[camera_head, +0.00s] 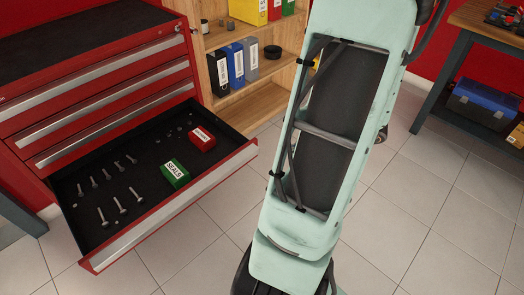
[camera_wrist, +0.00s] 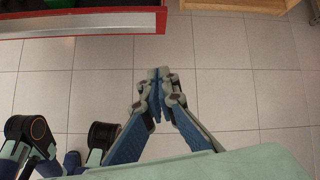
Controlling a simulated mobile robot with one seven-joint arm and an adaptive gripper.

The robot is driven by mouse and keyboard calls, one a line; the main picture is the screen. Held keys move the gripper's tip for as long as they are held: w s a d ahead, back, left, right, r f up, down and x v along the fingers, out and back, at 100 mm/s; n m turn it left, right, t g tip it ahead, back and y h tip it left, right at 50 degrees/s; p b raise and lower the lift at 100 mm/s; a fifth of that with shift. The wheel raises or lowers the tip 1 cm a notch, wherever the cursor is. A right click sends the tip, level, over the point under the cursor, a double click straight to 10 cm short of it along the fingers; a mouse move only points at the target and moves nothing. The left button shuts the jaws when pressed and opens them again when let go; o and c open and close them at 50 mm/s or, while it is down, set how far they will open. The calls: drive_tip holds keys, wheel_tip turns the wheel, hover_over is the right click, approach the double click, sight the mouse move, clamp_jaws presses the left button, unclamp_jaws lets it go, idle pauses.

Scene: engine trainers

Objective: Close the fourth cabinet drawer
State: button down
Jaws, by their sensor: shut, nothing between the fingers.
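The red tool cabinet (camera_head: 22,152) stands at the left in the head view. Its lowest visible drawer (camera_head: 178,204) is pulled far out, and the drawers above it look shut. The open drawer holds several bolts, a green box (camera_head: 174,172) and a red box (camera_head: 201,139). In the wrist view the drawer's front edge (camera_wrist: 90,22) shows at the top left. My gripper (camera_wrist: 157,74) is shut and empty, over the floor, apart from the drawer front. In the head view my arm hides the gripper's fingers.
A wooden shelf (camera_head: 262,103) with binders stands behind, right of the cabinet. A workbench with a blue toolbox (camera_head: 482,104) is at the far right. Tiled floor (camera_head: 205,250) lies free in front of the drawer.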

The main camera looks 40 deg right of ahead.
drive_tip(key=f+m+t, duration=0.1)
drive_tip(key=f+m, duration=0.1)
drive_tip(key=m+b, duration=0.1)
drive_tip(key=b, duration=0.4)
approach(258, 151)
drive_tip(key=s+f+x, duration=0.1)
drive_tip(key=x, duration=0.4)
drive_tip(key=shift+w+d, duration=0.15)
drive_tip(key=shift+w, duration=0.65)
